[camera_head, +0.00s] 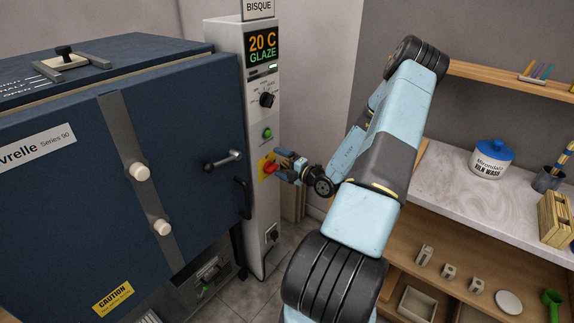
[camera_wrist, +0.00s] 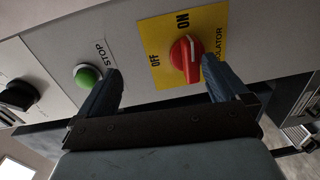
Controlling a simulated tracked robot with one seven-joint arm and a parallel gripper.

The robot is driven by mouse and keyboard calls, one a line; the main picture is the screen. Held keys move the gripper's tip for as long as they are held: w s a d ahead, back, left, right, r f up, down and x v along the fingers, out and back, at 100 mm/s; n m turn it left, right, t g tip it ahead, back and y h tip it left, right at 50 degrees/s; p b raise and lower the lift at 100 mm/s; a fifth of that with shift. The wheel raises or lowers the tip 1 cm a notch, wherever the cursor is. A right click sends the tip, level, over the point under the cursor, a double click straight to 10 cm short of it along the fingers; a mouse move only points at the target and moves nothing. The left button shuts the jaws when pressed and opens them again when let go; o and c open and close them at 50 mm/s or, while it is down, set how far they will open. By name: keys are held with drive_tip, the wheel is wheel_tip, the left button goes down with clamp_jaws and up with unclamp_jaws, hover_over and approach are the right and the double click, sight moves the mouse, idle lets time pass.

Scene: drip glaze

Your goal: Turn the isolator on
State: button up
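The isolator is a red rotary knob (camera_wrist: 186,54) on a yellow plate (camera_wrist: 213,20) marked OFF and ON. A white line on the knob runs roughly toward the ON lettering; its exact setting is hard to tell. In the head view the isolator knob (camera_head: 269,168) is low on the kiln's grey control column (camera_head: 262,215). My gripper (camera_wrist: 161,80) is open and empty, its two dark blue fingers spread wide. The knob lies ahead of the gap between them, nearer the right finger. In the head view my gripper (camera_head: 284,165) is close in front of the isolator; contact cannot be told.
A green button (camera_wrist: 87,76) beside the STOP label is near my left finger. A black dial (camera_head: 267,99) and a display reading 20 C GLAZE (camera_head: 262,47) are higher up. The blue kiln's door handle (camera_head: 224,160) sticks out left of my gripper. Shelves (camera_head: 470,210) stand right.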

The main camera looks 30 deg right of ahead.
drive_tip(key=shift+t+y, duration=0.3)
drive_tip(key=shift+t, duration=0.1)
drive_tip(key=s+r, duration=0.1)
drive_tip(key=r, duration=0.1)
drive_tip(key=s+a+r, duration=0.1)
drive_tip(key=s+r, duration=0.3)
drive_tip(key=shift+s+a+r, duration=0.2)
drive_tip(key=shift+a, duration=0.15)
drive_tip(key=c, duration=0.6)
drive_tip(key=s, duration=0.2)
drive_tip(key=s+a+r, duration=0.1)
drive_tip(key=s, duration=0.1)
drive_tip(key=s+a+r, duration=0.1)
drive_tip(key=s, duration=0.1)
drive_tip(key=shift+a+r, duration=0.15)
